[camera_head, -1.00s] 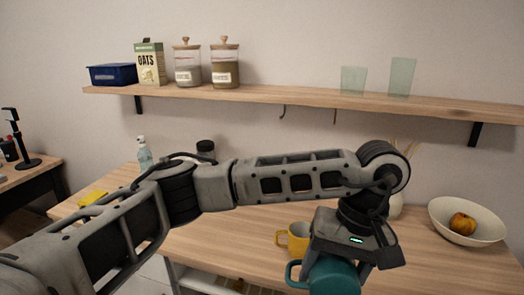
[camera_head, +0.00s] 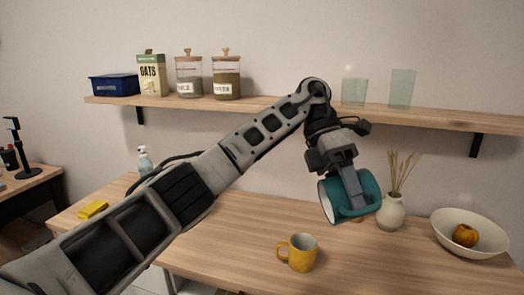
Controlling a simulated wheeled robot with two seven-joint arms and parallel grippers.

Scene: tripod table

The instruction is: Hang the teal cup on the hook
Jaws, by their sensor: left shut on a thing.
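The teal cup (camera_head: 366,188) is held in the air above the table by my left gripper (camera_head: 352,194). The cup is tilted on its side, its pale open mouth facing left. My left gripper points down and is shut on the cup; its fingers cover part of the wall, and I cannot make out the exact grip. The hooks under the wooden shelf (camera_head: 270,103) are hidden behind my left arm and wrist. My right gripper is not in view.
A yellow mug (camera_head: 301,252) stands on the wooden table (camera_head: 230,235) below the cup. A vase with dry stems (camera_head: 391,211) and a white bowl (camera_head: 470,234) with fruit stand to the right. Two glasses (camera_head: 354,92) and jars (camera_head: 227,78) stand on the shelf.

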